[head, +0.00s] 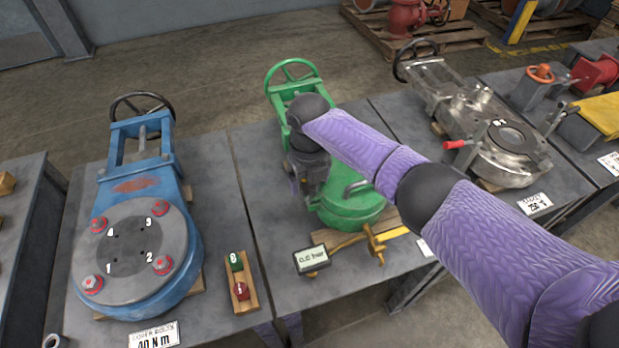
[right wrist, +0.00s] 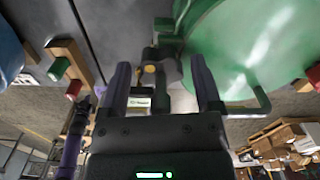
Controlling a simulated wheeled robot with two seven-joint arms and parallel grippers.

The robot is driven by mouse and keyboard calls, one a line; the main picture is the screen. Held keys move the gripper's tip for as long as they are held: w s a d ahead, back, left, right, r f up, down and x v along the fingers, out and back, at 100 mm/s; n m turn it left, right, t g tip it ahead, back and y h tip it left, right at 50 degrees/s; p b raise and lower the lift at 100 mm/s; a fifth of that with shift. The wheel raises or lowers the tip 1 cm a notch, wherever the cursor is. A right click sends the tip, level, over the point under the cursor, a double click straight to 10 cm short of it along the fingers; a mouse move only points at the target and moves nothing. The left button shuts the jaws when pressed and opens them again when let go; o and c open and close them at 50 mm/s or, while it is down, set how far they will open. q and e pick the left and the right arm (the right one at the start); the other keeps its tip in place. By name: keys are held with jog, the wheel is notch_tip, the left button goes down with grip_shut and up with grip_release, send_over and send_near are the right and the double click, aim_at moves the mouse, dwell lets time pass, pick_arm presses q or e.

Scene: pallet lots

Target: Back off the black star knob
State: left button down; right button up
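No black star knob can be picked out for certain. My right gripper (head: 310,182) is over the near left side of the green valve (head: 345,212) and hides part of it. In the right wrist view its two fingers (right wrist: 160,88) are wide apart. Between them, farther off, are a small brass piece (right wrist: 149,75) and dark fittings (right wrist: 174,72); whether these include the knob is unclear. Nothing is clearly held. A pressure display (head: 312,259) stands in front of the valve, its digits hard to read. A purple limb at the left of the wrist view looks like my left arm; its gripper is unclear.
A brass fitting (head: 374,246) stands by the display. A wooden rack (head: 241,284) holds a green and a red piece. A blue valve (head: 150,255) with numbered bolts is at left, a steel valve (head: 510,150) at right. Bare tabletop (head: 255,215) lies between blue and green valves.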

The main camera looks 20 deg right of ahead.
pick_arm(q)
jog(key=shift+w, duration=0.3)
pick_arm(e)
jog(key=shift+o, duration=0.4)
jog(key=shift+r, duration=0.2)
notch_tip(320, 180, up, 10)
jog(key=p, duration=0.4)
jog(key=shift+f, duration=0.2)
pick_arm(q)
jog(key=shift+t, duration=0.3)
notch_tip(320, 180, up, 4)
jog(key=shift+w+r, duration=0.1)
jog(key=shift+r, duration=0.1)
jog(key=shift+w, duration=0.15)
pick_arm(e)
jog(key=shift+f, duration=0.1)
